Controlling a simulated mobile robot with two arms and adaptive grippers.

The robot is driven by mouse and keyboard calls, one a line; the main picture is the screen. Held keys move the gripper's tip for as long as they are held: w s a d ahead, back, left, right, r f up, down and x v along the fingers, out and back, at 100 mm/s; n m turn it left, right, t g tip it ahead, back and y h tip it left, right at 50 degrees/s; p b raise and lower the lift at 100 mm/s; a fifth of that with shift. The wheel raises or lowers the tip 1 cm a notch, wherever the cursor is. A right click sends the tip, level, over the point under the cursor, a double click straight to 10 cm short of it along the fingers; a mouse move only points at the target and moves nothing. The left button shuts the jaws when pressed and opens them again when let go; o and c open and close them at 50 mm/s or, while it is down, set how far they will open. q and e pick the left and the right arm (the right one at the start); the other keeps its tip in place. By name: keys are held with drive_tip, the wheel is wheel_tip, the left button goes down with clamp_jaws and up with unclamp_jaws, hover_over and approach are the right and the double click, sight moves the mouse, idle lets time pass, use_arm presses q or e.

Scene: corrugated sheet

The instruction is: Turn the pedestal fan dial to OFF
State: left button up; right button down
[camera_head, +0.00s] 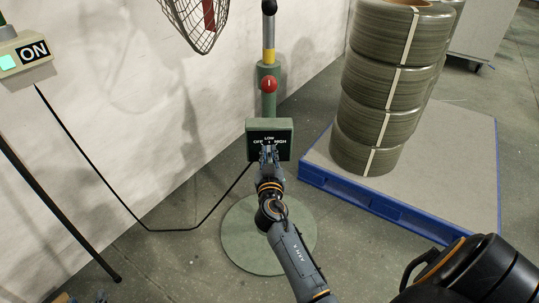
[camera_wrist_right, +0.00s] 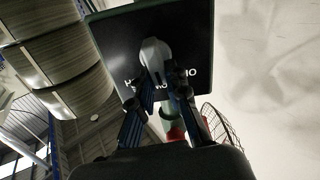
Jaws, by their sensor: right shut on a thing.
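The pedestal fan's green control box (camera_head: 283,125) stands low on the fan post, with a black face marked OFF at left, LOW at top and HIGH at right. My right gripper (camera_head: 268,150) is at the middle of this face. In the right wrist view, my right gripper's fingers (camera_wrist_right: 160,82) are shut on the grey dial knob (camera_wrist_right: 152,52), in front of the black face (camera_wrist_right: 115,45). The fingers cover part of the labels, and I cannot tell which label the dial points to. Small dark shapes at the lower left edge may be my left gripper, too little to judge.
A red button (camera_head: 269,85) sits on the post above the box. The round fan base (camera_head: 240,247) is on the floor. A blue-edged pallet (camera_head: 345,192) with stacked coils (camera_head: 385,95) stands at right.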

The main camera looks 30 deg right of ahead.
drive_tip(key=shift+w+a+n+b, duration=0.15)
drive_tip(key=shift+n+b, duration=0.15)
drive_tip(key=shift+n, duration=0.9)
use_arm(q)
wheel_tip(320, 180, up, 6)
drive_tip(key=w+d+t+h, duration=0.1)
drive_tip(key=t, duration=0.2)
drive_tip(key=shift+w+d+t+b, duration=0.2)
drive_tip(key=shift+w+t+b, duration=0.1)
drive_tip(key=shift+w+t, duration=0.1)
use_arm(e)
drive_tip(key=shift+w+a+f+n, duration=0.1)
drive_tip(key=shift+a+n, duration=0.05)
drive_tip(key=shift+n, duration=1.15)
drive_tip(key=shift+w+a+f+n, duration=0.1)
drive_tip(key=shift+a+n, duration=0.05)
drive_tip(key=shift+n, duration=1.15)
drive_tip(key=c, duration=1.3)
unclamp_jaws()
use_arm(q)
drive_tip(key=shift+f, duration=0.1)
use_arm(e)
drive_tip(key=shift+s+a, duration=0.1)
